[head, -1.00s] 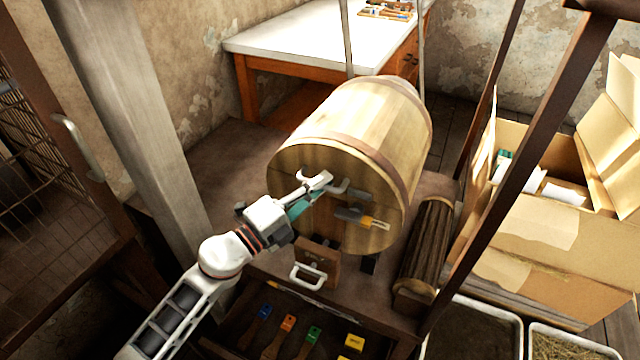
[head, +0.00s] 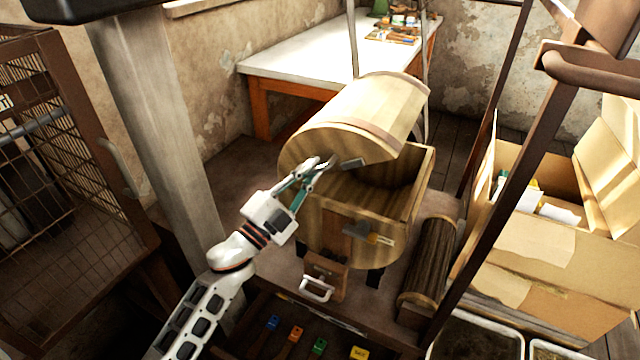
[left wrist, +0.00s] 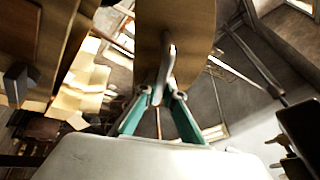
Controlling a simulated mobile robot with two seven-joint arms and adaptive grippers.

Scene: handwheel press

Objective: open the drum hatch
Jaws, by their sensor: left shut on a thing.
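The wooden drum (head: 350,238) lies on its side on the bench, and its dark inside shows. Its curved hatch (head: 365,112) is tilted up, with a gap on the right between it and the drum's lower half. My left gripper (head: 318,167) is at the front end of the hatch. In the left wrist view its fingers (left wrist: 160,97) are shut on a grey metal handle (left wrist: 168,62) on the wooden hatch end (left wrist: 190,30). A dark latch with a yellow tip (head: 370,237) is on the drum's front, apart from the gripper. My right gripper is not seen.
A ribbed dark roller (head: 428,258) lies right of the drum. A cardboard box (head: 540,240) stands further right. A post (head: 155,130) and a wire cage (head: 50,190) are on the left. A white-topped table (head: 320,65) stands behind. An open drawer below holds coloured tags.

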